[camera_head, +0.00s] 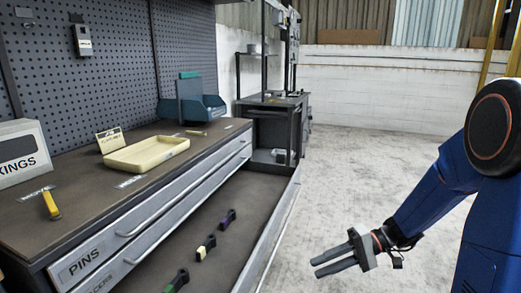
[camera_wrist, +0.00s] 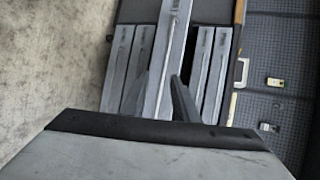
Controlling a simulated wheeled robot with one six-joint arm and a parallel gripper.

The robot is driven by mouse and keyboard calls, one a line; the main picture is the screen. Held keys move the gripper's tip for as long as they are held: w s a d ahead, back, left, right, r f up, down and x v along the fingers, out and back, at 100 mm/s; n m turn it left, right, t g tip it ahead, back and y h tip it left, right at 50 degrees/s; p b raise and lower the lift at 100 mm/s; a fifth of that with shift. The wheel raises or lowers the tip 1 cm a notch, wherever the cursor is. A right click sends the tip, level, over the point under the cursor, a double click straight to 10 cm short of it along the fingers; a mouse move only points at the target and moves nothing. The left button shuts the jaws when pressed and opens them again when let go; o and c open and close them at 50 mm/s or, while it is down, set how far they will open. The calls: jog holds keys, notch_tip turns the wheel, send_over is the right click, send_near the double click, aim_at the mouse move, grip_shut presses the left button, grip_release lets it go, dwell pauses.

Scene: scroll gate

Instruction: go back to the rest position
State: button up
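My gripper (camera_head: 316,267) is at the lower right in the head view, in free air over the concrete floor and to the right of the open drawer (camera_head: 262,245). Its two fingers are apart with nothing between them, and it touches nothing. The wrist view also shows the gripper (camera_wrist: 162,76), with its fingers spread in front of the grey drawer fronts (camera_wrist: 118,65), which lie beyond the fingertips. My blue arm comes in from the right edge of the head view.
The pulled-out drawer holds a purple-black item (camera_head: 228,218), a yellow-black item (camera_head: 205,247) and a green-black item (camera_head: 177,280). A cream tray (camera_head: 147,154) and a blue bin (camera_head: 203,108) stand on the workbench (camera_head: 95,203). Floor (camera_head: 365,170) behind my gripper is clear.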

jog(key=s+d+r+t+h, duration=0.3)
jog(key=s+d+h, duration=0.2)
jog(key=s+h, duration=0.2)
jog(key=s+d+r+t+h, duration=0.4)
jog(key=s+d+h, duration=0.2)
jog(key=s, duration=0.5)
jog(key=shift+r+h, duration=0.3)
jog(key=shift+h, duration=0.1)
